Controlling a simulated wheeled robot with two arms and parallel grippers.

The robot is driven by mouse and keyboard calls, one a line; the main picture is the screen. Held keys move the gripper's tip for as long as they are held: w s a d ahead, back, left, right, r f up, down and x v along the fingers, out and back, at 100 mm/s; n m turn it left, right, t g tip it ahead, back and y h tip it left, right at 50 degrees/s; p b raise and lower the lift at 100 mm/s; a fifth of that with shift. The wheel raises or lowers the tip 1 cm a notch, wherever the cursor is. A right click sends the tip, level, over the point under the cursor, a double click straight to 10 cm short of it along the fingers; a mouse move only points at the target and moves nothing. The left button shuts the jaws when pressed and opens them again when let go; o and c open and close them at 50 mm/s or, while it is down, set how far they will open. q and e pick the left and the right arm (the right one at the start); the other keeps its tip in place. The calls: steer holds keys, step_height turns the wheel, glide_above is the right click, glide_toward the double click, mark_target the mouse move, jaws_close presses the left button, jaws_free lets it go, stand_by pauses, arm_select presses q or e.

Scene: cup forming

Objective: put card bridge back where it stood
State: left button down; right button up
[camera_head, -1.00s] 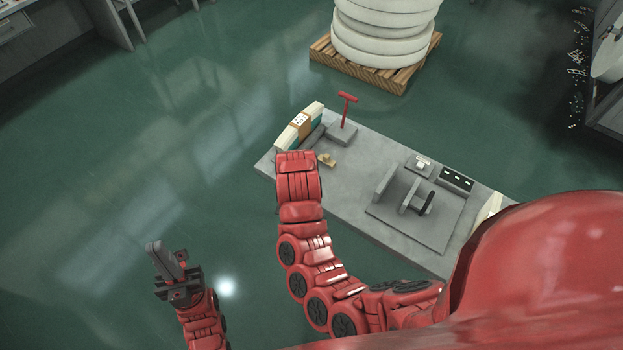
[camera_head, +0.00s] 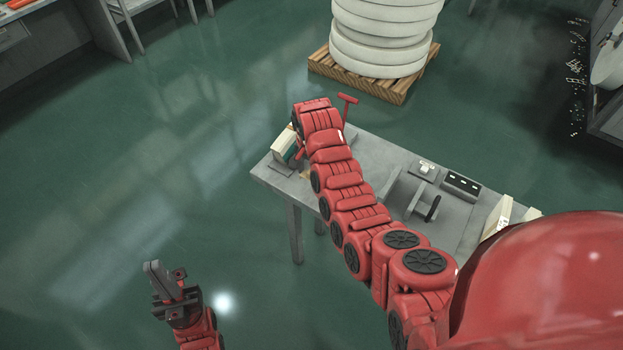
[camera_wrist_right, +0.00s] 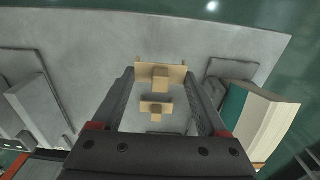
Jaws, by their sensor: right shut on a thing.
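The tan card bridge (camera_wrist_right: 160,76) shows in the right wrist view as a small stepped piece between my right gripper's fingertips (camera_wrist_right: 160,83). My right gripper is shut on it over the grey tabletop; whether the piece touches the top I cannot tell. A smaller tan part (camera_wrist_right: 157,108) shows nearer the wrist, between the fingers. In the head view my red right arm covers the right gripper, and a bit of tan (camera_head: 305,174) shows below the hand. My left gripper (camera_head: 163,280) is at the lower left over the floor, away from the table; its jaw gap is unclear.
A loaded pallet (camera_head: 395,88) stands behind.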

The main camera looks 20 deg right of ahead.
mark_target(311, 186)
steer(key=shift+w+f, duration=0.1)
steer(key=shift+f, duration=0.05)
step_height(311, 186, down, 3)
steer(key=shift+d+r+p, duration=0.1)
steer(key=shift+r+p, duration=0.05)
steer(key=shift+p, duration=0.85)
steer(key=shift+f, duration=0.3)
steer(key=shift+f, duration=0.2)
steer(key=o, duration=1.3)
steer(key=shift+o, duration=0.2)
steer(key=shift+r, duration=0.1)
